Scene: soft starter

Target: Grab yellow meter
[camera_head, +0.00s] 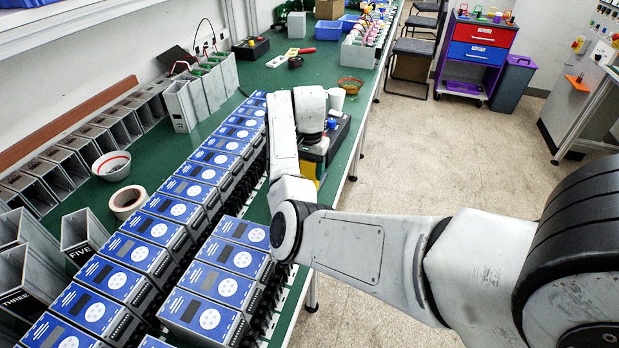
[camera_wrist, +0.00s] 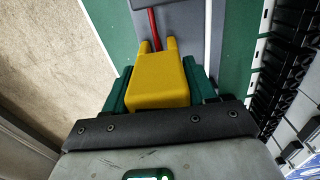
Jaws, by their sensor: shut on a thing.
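The yellow meter (camera_wrist: 160,82) shows in the wrist view as a blocky yellow body with two short prongs, and a red lead or probe (camera_wrist: 154,30) shows between the prongs. My gripper (camera_wrist: 158,92) is shut on the meter, with dark green parts along both its sides. In the head view a bit of the yellow meter (camera_head: 320,147) shows beside my arm, at the right edge of the green bench (camera_head: 345,150). I cannot tell whether the meter still touches the surface below.
Long rows of blue-faced soft starters (camera_head: 165,232) fill the bench left of my arm.

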